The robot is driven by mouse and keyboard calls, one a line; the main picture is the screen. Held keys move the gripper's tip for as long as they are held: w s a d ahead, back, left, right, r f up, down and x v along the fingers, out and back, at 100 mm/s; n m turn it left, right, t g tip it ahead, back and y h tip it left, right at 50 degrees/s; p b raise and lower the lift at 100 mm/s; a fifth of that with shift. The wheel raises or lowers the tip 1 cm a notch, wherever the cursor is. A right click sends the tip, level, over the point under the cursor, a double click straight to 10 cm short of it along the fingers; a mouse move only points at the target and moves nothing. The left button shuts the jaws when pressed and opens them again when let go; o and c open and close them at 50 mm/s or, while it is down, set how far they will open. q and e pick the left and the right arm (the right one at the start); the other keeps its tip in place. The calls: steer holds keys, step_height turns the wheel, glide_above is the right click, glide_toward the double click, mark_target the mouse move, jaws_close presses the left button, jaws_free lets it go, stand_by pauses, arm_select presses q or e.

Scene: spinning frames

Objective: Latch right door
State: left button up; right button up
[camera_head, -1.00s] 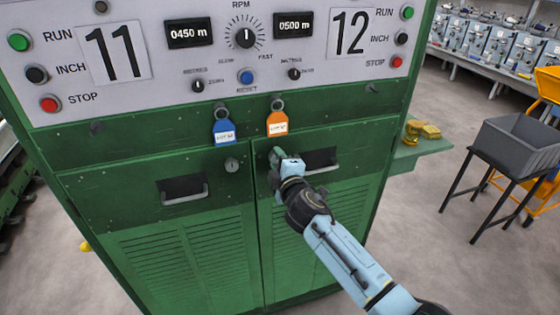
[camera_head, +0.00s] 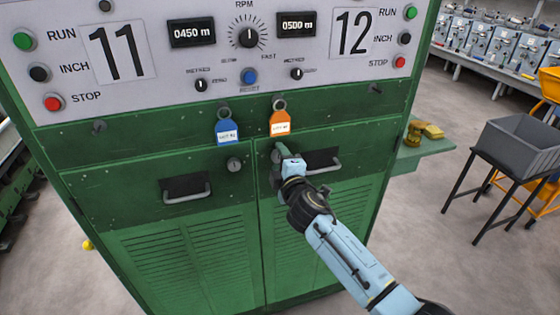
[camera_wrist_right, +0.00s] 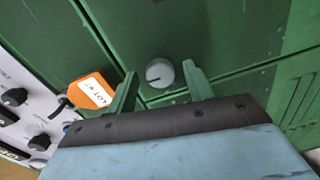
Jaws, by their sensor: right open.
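The green right door (camera_head: 325,225) is under the number 12 panel and looks flush with the cabinet front. My right gripper (camera_head: 278,153) is at its upper left corner and hides its latch in the head view. In the right wrist view, the round grey latch knob (camera_wrist_right: 160,73) has a short dark mark on its face. My right gripper's (camera_wrist_right: 160,70) green fingers are open, one on each side of the knob. I cannot tell whether they touch it. My left gripper is out of view.
The right door's handle (camera_head: 323,167) is just right of my gripper. An orange tag (camera_head: 280,123) hangs above; it also shows in the wrist view (camera_wrist_right: 92,90). The left door has its own knob (camera_head: 234,164). A grey bin (camera_head: 520,145) stands on a black stand at right.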

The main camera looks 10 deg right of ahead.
steer(key=shift+s, duration=0.1)
steer(key=v, duration=1.3)
steer(key=shift+s+f, duration=0.1)
steer(key=shift+f, duration=0.05)
steer(key=s+d+f+m+g+h+b, duration=0.1)
steer(key=s+d+f+m+g+b, duration=0.2)
steer(key=f, duration=1)
steer(key=s+d+f+m+g+h+b, duration=0.1)
steer(key=s+d+f+m+g, duration=0.3)
steer(key=f, duration=0.9)
steer(key=s+d+f+g+b, duration=0.15)
steer(key=s+f, duration=0.25)
steer(key=f, duration=0.9)
steer(key=s+d+f+m+g+h+b, duration=0.1)
steer(key=s+d+f+m+g+b, duration=0.1)
steer(key=s+f, duration=0.7)
steer(key=s+d+f+m+g+b, duration=0.2)
steer(key=s+d+f+m, duration=0.1)
steer(key=s+f, duration=0.55)
steer(key=s+d+f+m+g+b, duration=0.1)
steer(key=s+f, duration=0.3)
steer(key=s, duration=0.6)
steer(key=s+d+f+m+g, duration=0.1)
steer(key=s+f+m+g, duration=0.1)
steer(key=s, duration=0.8)
steer(key=shift+f+m+b, duration=0.4)
steer(key=shift+f+m, duration=0.2)
steer(key=shift+f, duration=0.4)
